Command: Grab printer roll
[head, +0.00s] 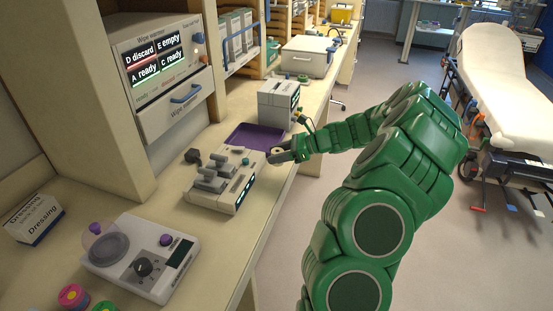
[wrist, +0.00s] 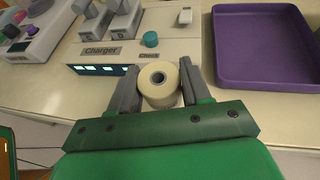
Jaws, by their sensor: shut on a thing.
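The printer roll (wrist: 160,80) is a cream-white roll with a hollow core, seen end-on in the wrist view. My gripper (wrist: 157,88) is shut on it, with a dark grey finger on each side. In the head view my gripper (head: 279,155) is at the counter's front edge, beside the charger, and only a small pale part of the roll shows there. I cannot tell whether the roll touches the counter.
The charger (head: 208,199) with handsets stands just left of my gripper. A purple tray (head: 250,136) lies behind it, and a grey boxy device (head: 277,104) stands beyond. A white device with a knob (head: 140,258) is nearer. A stretcher (head: 497,65) stands at the right.

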